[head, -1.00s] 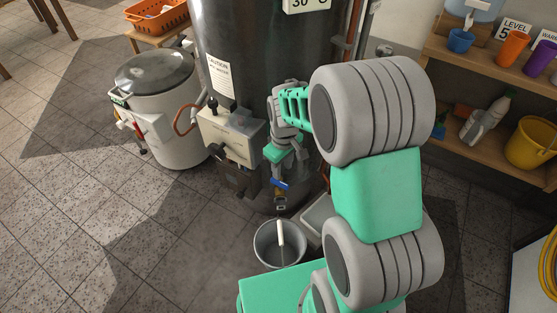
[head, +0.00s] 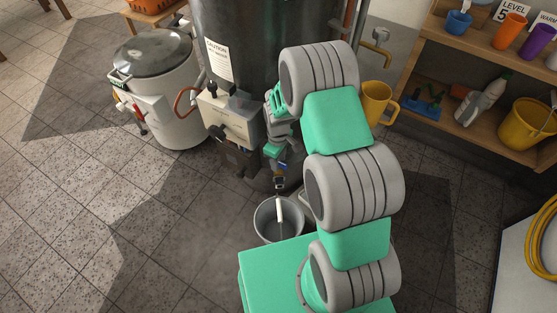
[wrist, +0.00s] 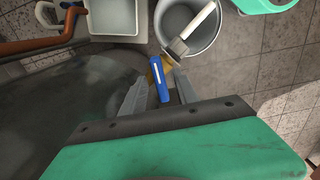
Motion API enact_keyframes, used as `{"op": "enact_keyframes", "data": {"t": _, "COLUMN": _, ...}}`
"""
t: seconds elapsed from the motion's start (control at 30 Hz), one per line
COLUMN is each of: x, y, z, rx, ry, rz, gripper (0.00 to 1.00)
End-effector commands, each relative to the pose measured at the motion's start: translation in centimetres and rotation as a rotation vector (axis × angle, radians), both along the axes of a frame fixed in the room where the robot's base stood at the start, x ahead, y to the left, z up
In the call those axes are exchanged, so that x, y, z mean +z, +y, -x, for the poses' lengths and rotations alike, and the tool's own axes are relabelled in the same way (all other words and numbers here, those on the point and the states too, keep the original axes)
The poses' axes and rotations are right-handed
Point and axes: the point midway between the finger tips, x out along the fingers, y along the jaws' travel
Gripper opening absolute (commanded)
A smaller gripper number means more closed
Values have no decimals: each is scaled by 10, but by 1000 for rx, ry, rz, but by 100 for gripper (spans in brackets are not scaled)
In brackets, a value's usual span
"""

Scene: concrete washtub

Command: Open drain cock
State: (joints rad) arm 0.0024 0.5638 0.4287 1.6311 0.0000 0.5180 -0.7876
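The drain cock (wrist: 168,62) is a brass valve low on the dark tank, with a blue lever handle (wrist: 160,78). The handle also shows in the head view (head: 283,165), partly hidden by my gripper. A pale tube-like piece (wrist: 197,22) runs from the cock over the grey bucket (head: 266,222). My gripper (wrist: 160,92) is open, its two fingers on either side of the handle with a gap showing on both sides. No contact with the handle is visible. I cannot tell how far the lever is turned.
The dark tank (head: 258,45) stands directly behind the cock. A shelf (head: 450,112) with cups and a yellow bucket (head: 525,128) is at right. Floor at left is clear.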

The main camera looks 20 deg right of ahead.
Motion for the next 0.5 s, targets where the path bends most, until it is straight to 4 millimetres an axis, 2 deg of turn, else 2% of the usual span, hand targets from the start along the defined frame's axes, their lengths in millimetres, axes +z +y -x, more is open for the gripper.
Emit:
{"op": "enact_keyframes", "data": {"t": 0.07, "x": 0, "y": 0, "z": 0, "rx": 0, "ry": 0, "rz": 0, "gripper": 35}}
{"op": "enact_keyframes", "data": {"t": 0.5, "x": 1, "y": 0, "z": 0, "rx": 0, "ry": 0, "rz": 0, "gripper": 0}}
